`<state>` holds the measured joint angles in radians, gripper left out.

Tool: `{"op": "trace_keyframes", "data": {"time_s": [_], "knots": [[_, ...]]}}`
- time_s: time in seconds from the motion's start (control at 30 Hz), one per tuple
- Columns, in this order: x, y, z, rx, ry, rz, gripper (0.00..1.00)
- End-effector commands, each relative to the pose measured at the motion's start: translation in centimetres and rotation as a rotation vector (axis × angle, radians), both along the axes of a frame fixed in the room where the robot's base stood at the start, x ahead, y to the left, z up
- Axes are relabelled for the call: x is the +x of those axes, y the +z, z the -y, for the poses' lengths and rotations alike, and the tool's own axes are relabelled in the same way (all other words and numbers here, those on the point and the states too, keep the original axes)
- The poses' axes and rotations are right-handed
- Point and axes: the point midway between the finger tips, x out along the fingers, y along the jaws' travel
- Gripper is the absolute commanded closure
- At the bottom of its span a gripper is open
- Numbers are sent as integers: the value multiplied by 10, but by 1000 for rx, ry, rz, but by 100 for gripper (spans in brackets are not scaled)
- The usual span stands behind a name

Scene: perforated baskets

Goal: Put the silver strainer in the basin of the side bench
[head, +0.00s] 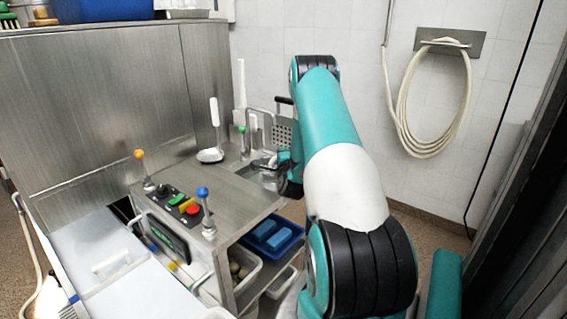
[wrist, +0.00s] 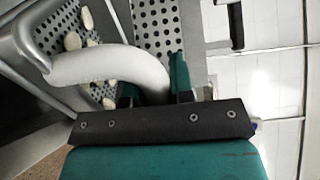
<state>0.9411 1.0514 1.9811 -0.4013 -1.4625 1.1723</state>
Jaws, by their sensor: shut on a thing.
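The silver strainer (wrist: 152,22) is a perforated metal piece at the top middle of the wrist view, in line with my fingers. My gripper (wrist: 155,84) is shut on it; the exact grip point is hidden. In the head view, my gripper (head: 287,176) is low over the far right end of the side bench (head: 230,188). A perforated silver panel (head: 284,132) stands upright behind it. The basin (head: 268,180) is at that end of the bench, mostly hidden by my arm.
Blue-knobbed (head: 203,192) and orange-knobbed (head: 139,154) levers rise from the bench. A blue tray (head: 272,236) is below. Pale lumps (wrist: 72,41) lie over perforated metal at left. A hose (head: 400,105) hangs right.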

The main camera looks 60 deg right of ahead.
Motion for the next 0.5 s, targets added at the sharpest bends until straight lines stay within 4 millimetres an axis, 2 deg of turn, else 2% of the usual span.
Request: {"op": "trace_keyframes", "data": {"time_s": [0.5], "knots": [[0,-8,0,-1,0,2,100]]}}
